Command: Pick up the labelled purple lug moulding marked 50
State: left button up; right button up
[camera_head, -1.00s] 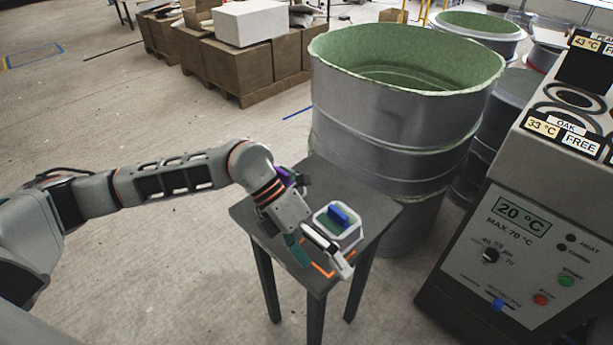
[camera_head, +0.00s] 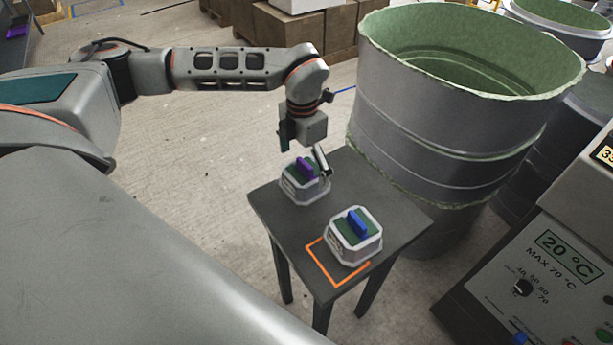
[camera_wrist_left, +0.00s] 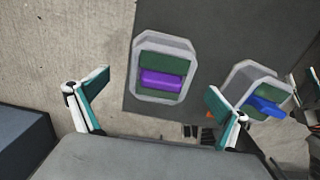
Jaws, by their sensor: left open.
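The purple lug moulding (camera_head: 305,168) is a purple block on a green top in a pale grey octagonal mould (camera_head: 303,188). It sits on the far left part of the small dark table (camera_head: 385,203). It also shows in the left wrist view (camera_wrist_left: 161,82), ahead of and between the fingers. My left gripper (camera_head: 305,152) is open just above it, apart from it in the wrist view. The gripper's fingertips also show there (camera_wrist_left: 155,92). No number 50 is legible. My right gripper is not in view.
A similar mould with a blue lug (camera_head: 357,222) stands nearer on the table, beside an orange outline (camera_head: 325,272). A large grey drum (camera_head: 430,130) stands close behind the table. A control cabinet (camera_head: 530,290) is at right. Floor at left is clear.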

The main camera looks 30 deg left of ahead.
aim_at(305, 177)
pick_arm(q)
jog(key=f, duration=0.4)
jog(key=shift+w+d+f, duration=0.15)
jog(key=shift+w+f, duration=0.05)
jog(key=shift+f, duration=0.1)
jog(key=c, duration=1.7)
jog(key=shift+r, duration=0.1)
